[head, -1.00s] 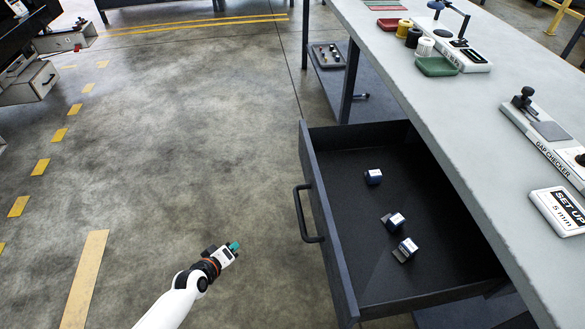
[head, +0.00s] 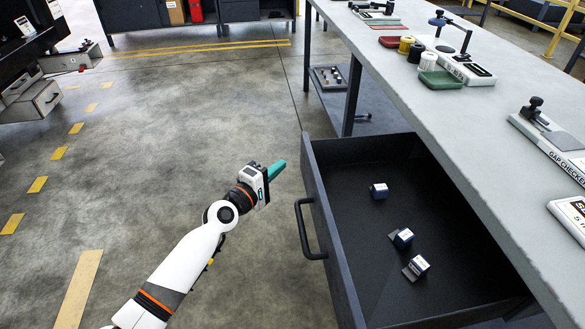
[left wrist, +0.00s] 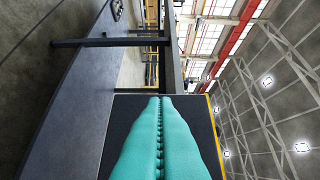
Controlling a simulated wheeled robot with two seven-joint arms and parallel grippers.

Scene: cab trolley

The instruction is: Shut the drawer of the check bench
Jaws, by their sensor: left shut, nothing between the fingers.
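The check bench (head: 437,100) stands at the right with a light grey top. My left gripper (head: 277,170) is shut and empty, with teal fingers. It is in the air to the left of the drawer front, apart from the handle. In the left wrist view the shut teal fingers (left wrist: 162,140) point toward a dark panel. My right gripper is not in view.
The bench top carries a gap checker (head: 550,140), a green tray (head: 442,83) and small pots. A lower shelf (head: 335,90) holds small parts. Open concrete floor lies left of the drawer. Dark cabinets stand at the far left and back.

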